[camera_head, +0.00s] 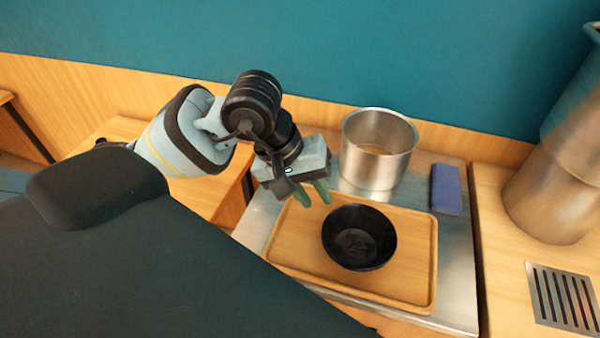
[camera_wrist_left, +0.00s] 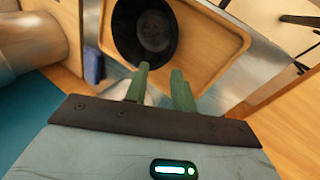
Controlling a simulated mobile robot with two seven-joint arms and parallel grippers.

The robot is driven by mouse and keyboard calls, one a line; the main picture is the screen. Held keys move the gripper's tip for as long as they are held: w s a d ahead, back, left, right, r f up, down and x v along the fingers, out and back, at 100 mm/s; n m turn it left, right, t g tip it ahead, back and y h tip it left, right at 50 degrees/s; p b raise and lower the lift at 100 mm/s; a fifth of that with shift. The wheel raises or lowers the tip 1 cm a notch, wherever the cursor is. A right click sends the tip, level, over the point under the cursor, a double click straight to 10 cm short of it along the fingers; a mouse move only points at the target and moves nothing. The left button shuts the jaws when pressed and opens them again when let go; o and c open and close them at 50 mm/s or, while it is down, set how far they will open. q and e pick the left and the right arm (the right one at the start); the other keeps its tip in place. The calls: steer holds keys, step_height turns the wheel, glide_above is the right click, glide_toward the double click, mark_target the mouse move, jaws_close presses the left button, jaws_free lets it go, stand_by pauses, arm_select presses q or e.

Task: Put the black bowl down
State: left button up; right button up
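The black bowl (camera_head: 358,238) sits upright on the wooden tray (camera_head: 415,275), right of the tray's middle. Some small dark bits seem to lie in its bottom. My left gripper (camera_head: 316,192) is just behind and left of the bowl, above the tray's back edge. Its two green fingers are apart with nothing between them. In the left wrist view the bowl (camera_wrist_left: 146,32) lies beyond the fingertips (camera_wrist_left: 160,72), and a small gap seems to separate them. My right gripper is not in view.
A steel pot (camera_head: 372,165) stands behind the tray, close to my left gripper. A blue block (camera_head: 445,190) lies on the steel counter (camera_head: 458,285) right of the pot. A tall metal container (camera_head: 545,205) and a slotted grate (camera_head: 562,298) are farther right. The tray's left part is bare.

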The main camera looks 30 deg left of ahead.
arm_select(q)
steer(key=v, duration=0.5)
steer(key=shift+r, duration=0.1)
stand_by(0.5)
